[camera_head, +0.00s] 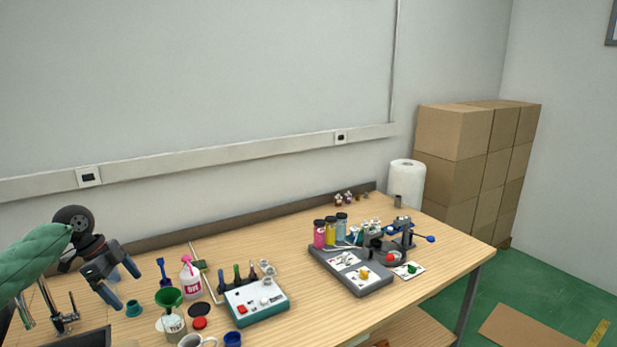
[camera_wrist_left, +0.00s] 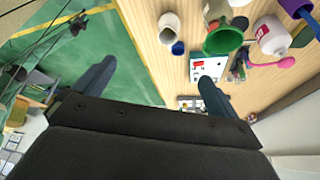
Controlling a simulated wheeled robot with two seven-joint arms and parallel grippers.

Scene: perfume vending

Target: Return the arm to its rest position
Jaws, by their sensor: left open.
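My left arm, in a green sleeve, comes in from the left in the head view. My left gripper (camera_head: 123,289) is open and empty, held above the left end of the wooden table (camera_head: 310,290). In the left wrist view its two dark fingers (camera_wrist_left: 156,82) are spread wide apart with nothing between them. One finger lies over the green floor and the other over the table in that view. My right gripper is in neither view.
Near the gripper stand a green funnel (camera_head: 168,298), a pink-and-white bottle (camera_head: 190,278) and a blue scoop (camera_head: 164,272). A white control box (camera_head: 257,303) and a grey dispensing station (camera_head: 352,272) stand further right. Cardboard boxes (camera_head: 455,165) are stacked beyond the table.

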